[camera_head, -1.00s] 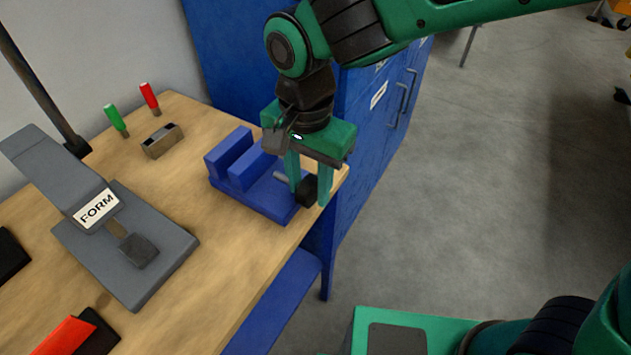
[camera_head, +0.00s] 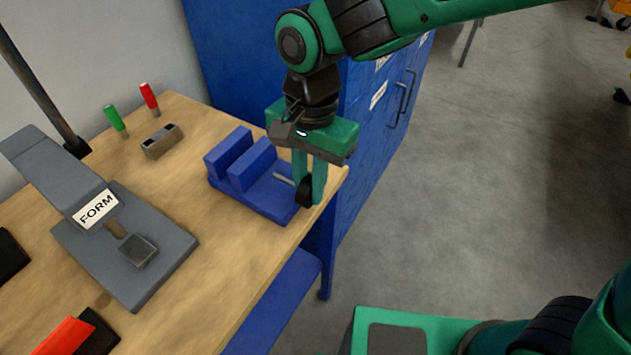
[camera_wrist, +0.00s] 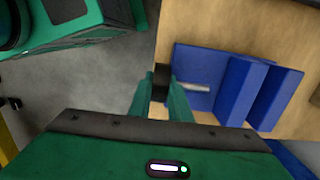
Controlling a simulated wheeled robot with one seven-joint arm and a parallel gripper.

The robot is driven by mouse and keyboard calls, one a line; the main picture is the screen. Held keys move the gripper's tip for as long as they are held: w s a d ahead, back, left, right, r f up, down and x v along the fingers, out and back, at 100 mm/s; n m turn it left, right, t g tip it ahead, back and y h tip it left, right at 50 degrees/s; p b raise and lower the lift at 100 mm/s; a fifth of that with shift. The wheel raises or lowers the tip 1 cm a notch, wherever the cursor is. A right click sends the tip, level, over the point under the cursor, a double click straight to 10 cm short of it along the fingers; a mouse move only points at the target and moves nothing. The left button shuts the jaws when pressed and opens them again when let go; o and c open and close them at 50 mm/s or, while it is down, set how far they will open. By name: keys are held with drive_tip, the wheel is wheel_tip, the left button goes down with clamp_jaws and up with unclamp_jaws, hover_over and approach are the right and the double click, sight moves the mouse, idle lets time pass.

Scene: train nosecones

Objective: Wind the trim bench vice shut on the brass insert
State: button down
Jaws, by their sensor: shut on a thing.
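The blue trim bench vice (camera_head: 262,203) sits at the right edge of the wooden bench, with two upright blue jaws and a gap between them. It also shows in the wrist view (camera_wrist: 190,72). A grey screw runs from the vice to a black handle (camera_head: 305,192), also in the wrist view (camera_wrist: 161,82). My gripper (camera_head: 307,190) points down past the bench edge, its green fingers shut on the black handle; its fingers flank the handle in the wrist view (camera_wrist: 160,92). I cannot make out a brass insert in the vice gap.
A grey press marked FORM (camera_head: 130,240) stands at the left on the bench. A small metal block (camera_head: 161,142), a green-handled tool (camera_head: 115,120) and a red-handled tool (camera_head: 150,98) are behind. A blue cabinet (camera_head: 370,120) stands beyond the bench.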

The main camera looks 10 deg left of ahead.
drive_tip(key=g, duration=0.2)
drive_tip(key=g+y, duration=0.1)
drive_tip(key=shift+w+d+f, duration=0.15)
drive_tip(key=shift+d+f, duration=0.1)
drive_tip(key=g+y, duration=0.1)
drive_tip(key=g, duration=0.1)
drive_tip(key=g+y, duration=0.1)
drive_tip(key=g, duration=0.1)
drive_tip(key=shift+w+f+g, duration=0.15)
drive_tip(key=shift+w+g, duration=0.05)
drive_tip(key=shift+g, duration=0.2)
drive_tip(key=g, duration=0.2)
drive_tip(key=g+y, duration=0.1)
drive_tip(key=shift+w+d+f+g+y, duration=0.1)
drive_tip(key=shift+f+g+y, duration=0.1)
drive_tip(key=shift+g+y, duration=0.15)
drive_tip(key=shift+f+g+y, duration=0.25)
drive_tip(key=shift+g+y, duration=0.4)
drive_tip(key=shift+g, duration=1.1)
drive_tip(key=shift+w, duration=0.1)
drive_tip(key=c, duration=1.6)
unclamp_jaws()
drive_tip(key=shift+c, duration=0.2)
